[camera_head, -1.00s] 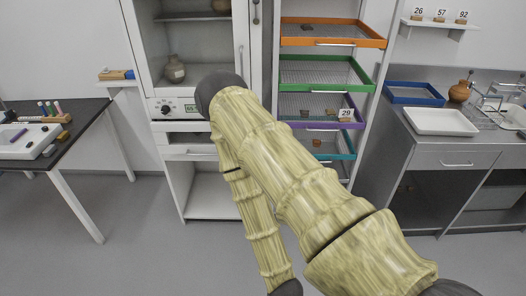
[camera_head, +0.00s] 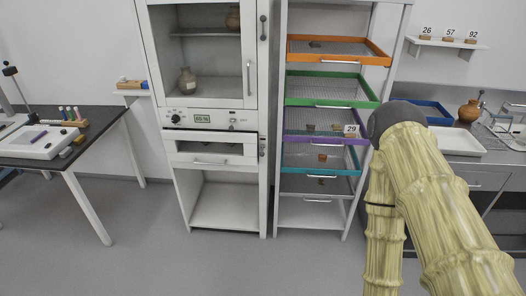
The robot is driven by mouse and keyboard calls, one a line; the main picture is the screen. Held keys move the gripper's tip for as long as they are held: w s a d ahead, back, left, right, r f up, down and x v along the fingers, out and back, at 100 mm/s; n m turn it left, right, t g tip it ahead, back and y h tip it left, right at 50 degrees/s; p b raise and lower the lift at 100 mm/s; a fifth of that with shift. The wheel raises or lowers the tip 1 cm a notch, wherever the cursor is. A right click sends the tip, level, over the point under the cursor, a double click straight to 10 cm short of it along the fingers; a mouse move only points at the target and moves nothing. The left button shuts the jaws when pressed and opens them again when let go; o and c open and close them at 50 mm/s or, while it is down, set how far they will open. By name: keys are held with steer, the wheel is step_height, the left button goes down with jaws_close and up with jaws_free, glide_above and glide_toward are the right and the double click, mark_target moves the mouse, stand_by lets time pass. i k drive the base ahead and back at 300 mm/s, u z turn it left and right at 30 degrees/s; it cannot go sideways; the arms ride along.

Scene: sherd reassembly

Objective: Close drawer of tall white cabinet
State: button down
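The tall white cabinet (camera_head: 264,180) stands left of the middle. It has a glazed upper door, a control panel with a knob and small green display, and an open lower bay. Its drawer (camera_head: 212,161) sits just below the panel, with a bar handle on its front. Part of the inside shows above the drawer front, so it looks pulled out; how far I cannot tell. My arm rises at the right of the view, bends, and runs down out of the frame. My gripper is not in view, and nothing of mine overlaps the drawer.
A rack with coloured trays, the top one an orange tray (camera_head: 376,50), stands right of the cabinet. A black table (camera_head: 99,122) is at left; a sink counter (camera_head: 470,137) is behind my arm. Grey floor (camera_head: 230,265) before the cabinet is clear.

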mark_target(171, 139)
steer(key=z, duration=0.3)
steer(key=i, duration=1.15)
steer(key=u, duration=0.85)
